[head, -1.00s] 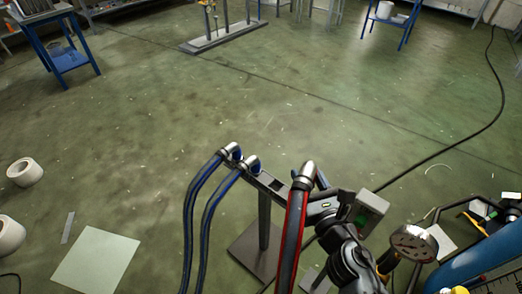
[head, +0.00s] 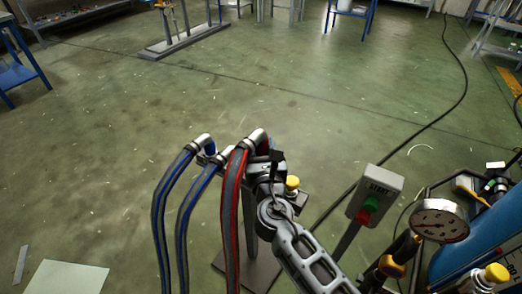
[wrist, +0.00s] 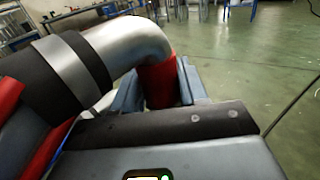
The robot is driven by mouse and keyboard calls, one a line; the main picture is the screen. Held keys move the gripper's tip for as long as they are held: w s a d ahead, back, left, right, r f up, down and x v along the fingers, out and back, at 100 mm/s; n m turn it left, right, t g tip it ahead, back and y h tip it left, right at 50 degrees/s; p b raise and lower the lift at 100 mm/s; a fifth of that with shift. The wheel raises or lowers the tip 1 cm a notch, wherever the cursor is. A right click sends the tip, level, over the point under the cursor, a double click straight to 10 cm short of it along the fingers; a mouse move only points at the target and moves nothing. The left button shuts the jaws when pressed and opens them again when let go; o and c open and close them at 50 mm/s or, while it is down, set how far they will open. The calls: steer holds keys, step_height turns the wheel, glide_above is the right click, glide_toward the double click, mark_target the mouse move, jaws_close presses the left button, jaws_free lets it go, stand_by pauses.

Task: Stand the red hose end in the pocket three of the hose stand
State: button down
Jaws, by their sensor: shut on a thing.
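The red-striped hose (head: 232,215) rises to a silver elbow (head: 256,137) above the hose stand (head: 250,225). My gripper (wrist: 158,88) is shut on the red hose end (wrist: 156,80); the red tip sits between the two fingers in the wrist view. In the head view the gripper is partly hidden by the hose and my arm. Two blue-striped hoses (head: 165,205) hang at the stand's left part, their silver elbows (head: 203,142) just left of the red hose. The pockets under the red end are hidden, so I cannot tell whether it is inside one.
A control box (head: 375,195) with green and red buttons stands right of my arm. A pressure gauge (head: 438,218) and blue equipment (head: 490,230) fill the lower right. A black cable (head: 440,115) crosses the floor.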

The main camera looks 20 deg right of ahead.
steer(key=shift+r, duration=0.15)
steer(key=shift+f+b, duration=2.55)
steer(key=shift+f, duration=0.4)
steer(key=shift+f+b, duration=1.85)
steer(key=shift+f, duration=0.45)
steer(key=c, duration=0.5)
jaws_free()
steer(key=shift+s, duration=0.1)
steer(key=shift+p+v, duration=0.3)
steer(key=shift+v, duration=3.6)
